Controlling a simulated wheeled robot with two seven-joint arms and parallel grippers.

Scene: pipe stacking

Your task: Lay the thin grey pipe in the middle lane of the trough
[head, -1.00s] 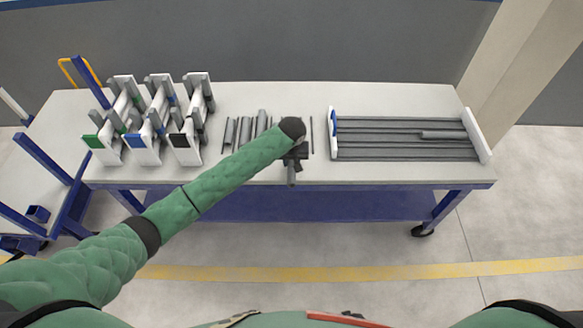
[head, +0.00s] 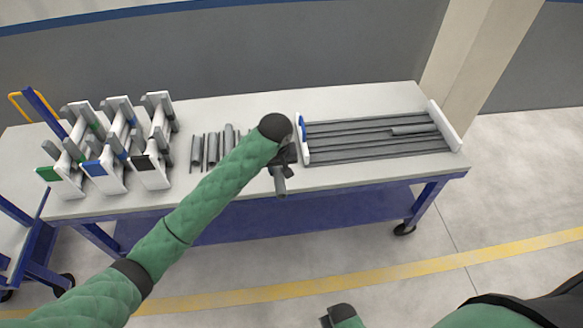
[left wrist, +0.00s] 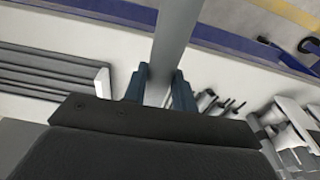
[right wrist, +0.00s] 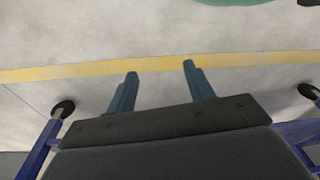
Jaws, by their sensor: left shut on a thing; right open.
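My left gripper (head: 281,168) is shut on a grey pipe (head: 280,185), which sticks out toward the table's front edge. In the left wrist view the pipe (left wrist: 178,35) runs between the fingers (left wrist: 161,74). The trough (head: 452,138) lies on the right of the table, with white end plates, a blue mark at its left end and long dark grey lanes. A short grey pipe (head: 412,130) lies in its right part. The held pipe is left of the trough and apart from it. My right gripper (right wrist: 160,72) is open and empty over the floor.
Several loose grey pipes (head: 212,150) lie left of my left gripper, partly behind my arm. White racks (head: 152,171) with green, blue and black marks hold grey pipes at the table's left. A blue cart (head: 20,240) stands at the far left.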

